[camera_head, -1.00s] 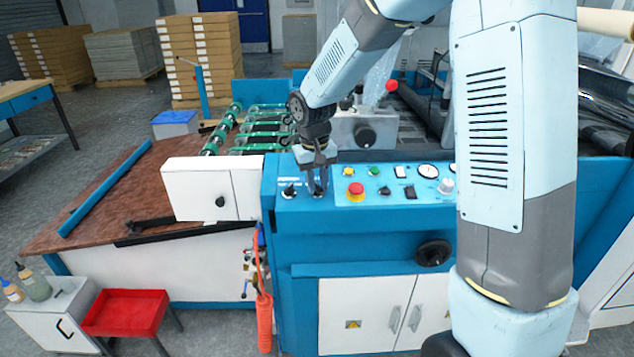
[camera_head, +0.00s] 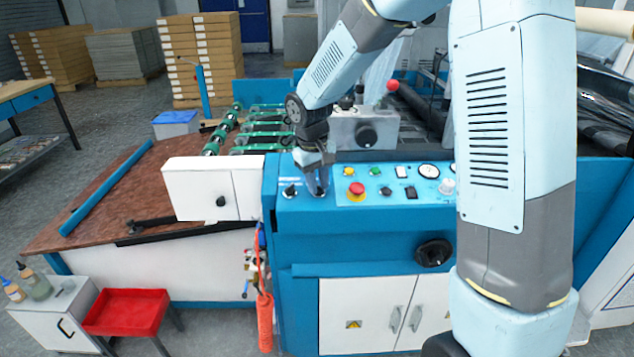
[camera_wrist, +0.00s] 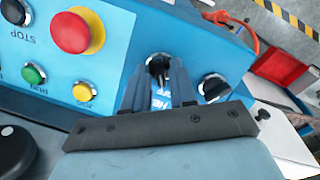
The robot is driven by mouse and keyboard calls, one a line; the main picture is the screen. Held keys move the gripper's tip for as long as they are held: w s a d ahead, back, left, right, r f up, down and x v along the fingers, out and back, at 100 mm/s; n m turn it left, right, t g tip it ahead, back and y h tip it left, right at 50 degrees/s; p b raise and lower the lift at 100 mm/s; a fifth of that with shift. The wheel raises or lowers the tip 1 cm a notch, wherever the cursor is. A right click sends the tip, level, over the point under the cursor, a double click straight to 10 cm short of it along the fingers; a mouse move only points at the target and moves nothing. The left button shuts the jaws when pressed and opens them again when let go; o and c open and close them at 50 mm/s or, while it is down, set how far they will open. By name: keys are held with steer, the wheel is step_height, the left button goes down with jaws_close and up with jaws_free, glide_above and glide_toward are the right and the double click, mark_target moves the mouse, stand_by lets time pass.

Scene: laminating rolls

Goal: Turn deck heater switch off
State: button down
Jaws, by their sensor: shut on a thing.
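A black rotary switch knob (camera_wrist: 158,68) on the blue control panel sits between my gripper's fingertips in the wrist view. My gripper (camera_wrist: 160,75) is shut on this knob. A label below the knob is partly hidden between the fingers; only a few white letters show. In the head view my gripper (camera_head: 318,186) points down at the left part of the panel, and its fingers mostly hide the held knob. A second black rotary switch (camera_head: 290,191) stands just left of it, free; it also shows in the wrist view (camera_wrist: 213,87).
A red stop button (camera_head: 356,188) on a yellow base is right of my gripper, with a green button (camera_head: 375,171) and a yellow button (camera_head: 347,171) nearby. A white cabinet (camera_head: 215,190) adjoins the panel at left. An orange coiled hose (camera_head: 265,320) hangs below.

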steer(key=c, duration=1.2)
jaws_free()
step_height(320, 180, up, 14)
steer(key=a, duration=0.1)
steer(key=shift+s+a+f, duration=0.2)
steer(key=shift+s, duration=0.1)
steer(key=s+d+r+m+t, duration=0.25)
steer(key=s+d+r, duration=0.45)
steer(key=s+d, duration=0.5)
steer(key=s+d+m+t, duration=0.1)
steer(key=s+d, duration=0.3)
steer(key=s, duration=0.2)
steer(key=s+d+f+m+t+y, duration=0.1)
steer(key=s+d+m, duration=0.1)
steer(key=s, duration=0.5)
steer(key=shift+s+d, duration=0.25)
steer(key=shift+d, duration=0.6)
